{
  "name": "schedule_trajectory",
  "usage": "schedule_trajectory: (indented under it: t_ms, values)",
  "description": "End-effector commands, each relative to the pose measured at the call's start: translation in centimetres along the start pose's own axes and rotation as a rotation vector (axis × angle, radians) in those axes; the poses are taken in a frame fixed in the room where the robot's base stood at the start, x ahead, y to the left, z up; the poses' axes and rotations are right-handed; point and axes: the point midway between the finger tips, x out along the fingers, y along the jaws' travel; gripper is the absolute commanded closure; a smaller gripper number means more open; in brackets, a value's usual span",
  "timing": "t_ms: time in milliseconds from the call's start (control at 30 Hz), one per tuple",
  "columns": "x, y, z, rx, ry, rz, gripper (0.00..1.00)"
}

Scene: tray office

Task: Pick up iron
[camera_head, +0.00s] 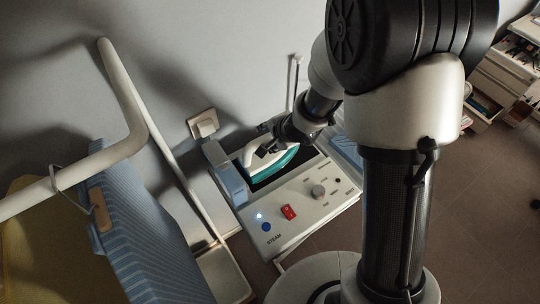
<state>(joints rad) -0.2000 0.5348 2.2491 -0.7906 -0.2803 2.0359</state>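The iron (269,160) is white on top with a teal lower edge. It rests in the dark recess of a light grey steam station (297,213) with a red switch and a grey knob. My gripper (262,142) is at the iron's upper side, near its handle, reaching in from the upper right. The fingers are dark and small here, and the handle is partly hidden behind them. I cannot tell whether they are open, or shut on the handle.
An ironing board with a blue striped cover (140,225) and a pale curved tube (125,95) stand at left. A wall socket (203,124) is behind the station. Open drawers (490,85) are at the upper right.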

Motion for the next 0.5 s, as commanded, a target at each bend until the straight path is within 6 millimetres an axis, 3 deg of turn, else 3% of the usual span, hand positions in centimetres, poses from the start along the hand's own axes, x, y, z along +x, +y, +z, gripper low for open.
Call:
schedule_trajectory:
  t_ms: [500]
  values:
    - [-0.01,0.02,-0.01,0.000,0.000,0.000,0.96]
